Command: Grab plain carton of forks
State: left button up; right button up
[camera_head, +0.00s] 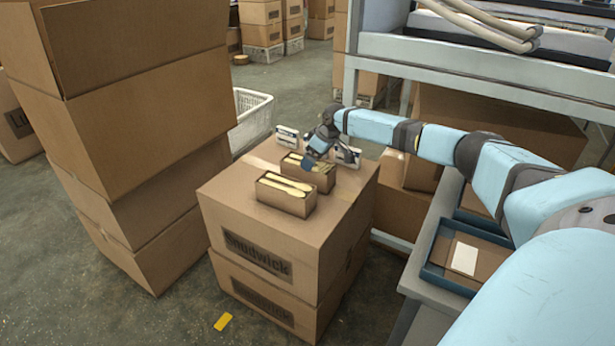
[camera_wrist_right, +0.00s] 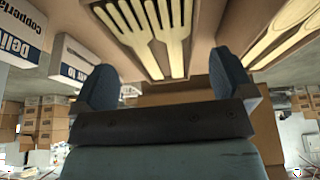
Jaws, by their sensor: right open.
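A plain brown open carton (camera_head: 322,180) of light wooden utensils stands on the stacked boxes, partly hidden by my right gripper (camera_head: 314,158). In the right wrist view, wooden forks (camera_wrist_right: 150,35) show their tines in the carton ahead of my gripper. The right gripper's two blue fingers (camera_wrist_right: 165,78) are spread apart, with nothing seen held between them. A second plain carton (camera_head: 283,200) with wooden utensils stands just nearer; its utensils show at the right edge of the wrist view (camera_wrist_right: 280,35). My left gripper is not in view.
Two white labelled cartons (camera_head: 287,138) (camera_head: 347,156) stand on the same box top (camera_head: 235,190). A tall stack of brown boxes (camera_head: 150,130) rises at left. A metal rack (camera_head: 450,65) and a bench with a blue tray (camera_head: 435,270) are at right.

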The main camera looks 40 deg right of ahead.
jog(key=shift+w+a+f, duration=0.1)
jog(key=shift+w+f, duration=0.15)
jog(key=shift+f, duration=0.3)
jog(key=shift+w+a+f+b, duration=0.1)
jog(key=shift+w+f+b, duration=0.15)
jog(key=shift+f+b, duration=0.35)
jog(key=b+x, duration=0.1)
jog(key=x, duration=0.2)
jog(key=shift+w+f+b, duration=0.15)
jog(key=shift+w+b, duration=0.1)
jog(key=shift+b, duration=0.05)
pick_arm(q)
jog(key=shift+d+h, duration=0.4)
pick_arm(e)
jog(key=c, duration=1)
jog(key=shift+c, duration=0.2)
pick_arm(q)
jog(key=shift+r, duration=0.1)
